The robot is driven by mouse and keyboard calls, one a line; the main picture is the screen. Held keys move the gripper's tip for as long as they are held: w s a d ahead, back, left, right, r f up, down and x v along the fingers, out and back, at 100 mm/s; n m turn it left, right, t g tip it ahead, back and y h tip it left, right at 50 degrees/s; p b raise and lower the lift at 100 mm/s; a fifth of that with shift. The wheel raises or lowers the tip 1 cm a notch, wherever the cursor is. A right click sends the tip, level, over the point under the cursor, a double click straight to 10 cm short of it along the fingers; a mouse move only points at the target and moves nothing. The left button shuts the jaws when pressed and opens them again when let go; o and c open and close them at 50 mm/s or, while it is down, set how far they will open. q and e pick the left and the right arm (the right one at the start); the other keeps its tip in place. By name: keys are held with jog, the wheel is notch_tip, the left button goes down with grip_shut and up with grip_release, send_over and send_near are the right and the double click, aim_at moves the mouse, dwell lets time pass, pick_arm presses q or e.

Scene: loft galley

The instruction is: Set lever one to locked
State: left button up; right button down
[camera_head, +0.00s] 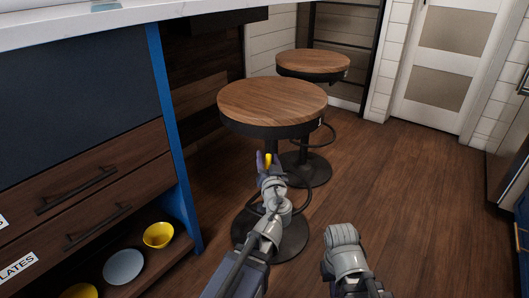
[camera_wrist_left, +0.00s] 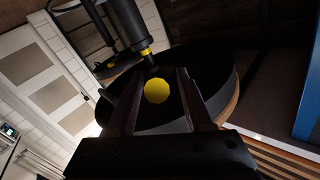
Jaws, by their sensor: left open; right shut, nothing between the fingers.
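My left gripper (camera_head: 264,159) is open under the front edge of the near stool (camera_head: 272,101). A round yellow knob (camera_wrist_left: 157,91) shows between its two dark fingers in the left wrist view, with a gap on both sides. The knob also shows as a small yellow spot (camera_head: 268,160) beside the fingers in the head view. The knob's stem is mostly hidden behind it. The stool's dark column (camera_wrist_left: 126,22) has yellow marks near it in the wrist view. No lever number or locked mark is readable. A grey part of my right arm shows at lower middle, its fingers unseen.
A second wooden stool (camera_head: 312,65) stands behind the near one. Drawers (camera_head: 90,190) and an open shelf with yellow bowls (camera_head: 158,235) and a pale plate (camera_head: 123,266) are on the left. The wooden floor (camera_head: 420,190) at right is clear.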

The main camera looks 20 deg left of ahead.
pick_arm(q)
jog(key=shift+x, duration=0.95)
grip_shut()
dwell(0.7)
